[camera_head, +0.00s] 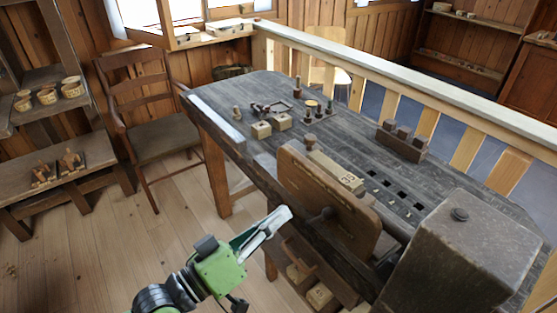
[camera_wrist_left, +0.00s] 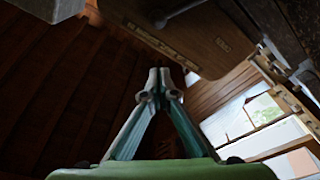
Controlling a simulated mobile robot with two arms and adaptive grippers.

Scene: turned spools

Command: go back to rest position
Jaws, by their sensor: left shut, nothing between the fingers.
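My left gripper (camera_head: 283,217) is in front of the workbench's near side, below the level of its top. It is shut and empty, with its fingertips close together. In the left wrist view its fingers (camera_wrist_left: 159,80) meet at the tips, with nothing between them. The workbench (camera_head: 240,97) has a dark plank top and stands across the middle of the head view. My right gripper does not show in either view.
A wooden vise jaw (camera_head: 330,200) with a handle stands on the bench's near side, close to my gripper. A large grey block (camera_head: 470,250) is at the right. Small blocks (camera_head: 262,130) and turned pieces stand on the top. A chair (camera_head: 150,120) is at the left. Floor (camera_head: 130,240) is open there.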

